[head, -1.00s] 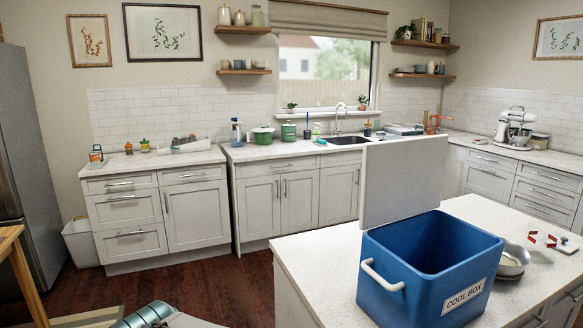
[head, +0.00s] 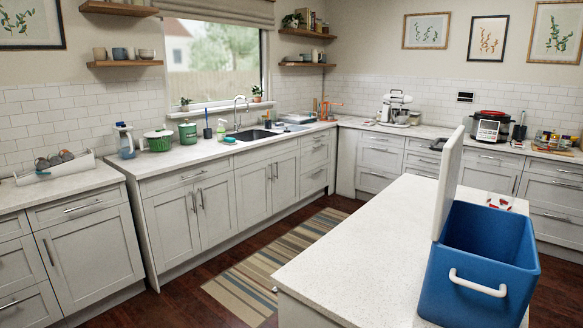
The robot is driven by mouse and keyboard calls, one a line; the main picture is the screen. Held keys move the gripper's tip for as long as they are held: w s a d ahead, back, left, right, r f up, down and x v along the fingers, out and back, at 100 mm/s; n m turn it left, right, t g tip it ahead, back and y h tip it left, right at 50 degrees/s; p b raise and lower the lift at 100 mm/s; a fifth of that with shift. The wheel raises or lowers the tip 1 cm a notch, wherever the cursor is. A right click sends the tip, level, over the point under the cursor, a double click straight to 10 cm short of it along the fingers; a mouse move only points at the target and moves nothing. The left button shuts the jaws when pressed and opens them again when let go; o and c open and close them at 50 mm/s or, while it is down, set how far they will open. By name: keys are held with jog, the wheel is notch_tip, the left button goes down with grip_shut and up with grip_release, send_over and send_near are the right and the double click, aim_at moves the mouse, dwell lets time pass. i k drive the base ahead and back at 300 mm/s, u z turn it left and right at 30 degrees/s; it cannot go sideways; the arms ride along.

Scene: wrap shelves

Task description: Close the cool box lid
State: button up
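The blue cool box (head: 470,291) stands on the near right end of the white island counter in the head view. Its side with a white handle (head: 477,283) faces me. The white lid (head: 449,182) stands upright along the box's left edge, so the box is open. The part of the inside that shows looks empty. My gripper is not in view.
The island counter (head: 362,253) has clear room left of the box. A striped rug (head: 262,262) lies on the floor between the island and the wall cabinets. Red and white items (head: 497,200) lie behind the box. A wall counter with appliances runs along the back.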

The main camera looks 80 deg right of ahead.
aim_at(452, 151)
jog(key=i, duration=0.15)
jog(key=z, duration=3.95)
jog(key=i, duration=0.5)
jog(key=z, duration=0.25)
jog(key=k, duration=0.6)
jog(key=z, duration=0.55)
jog(key=k, duration=0.6)
jog(key=u, duration=0.5)
jog(key=i, duration=0.55)
jog(key=u, duration=0.35)
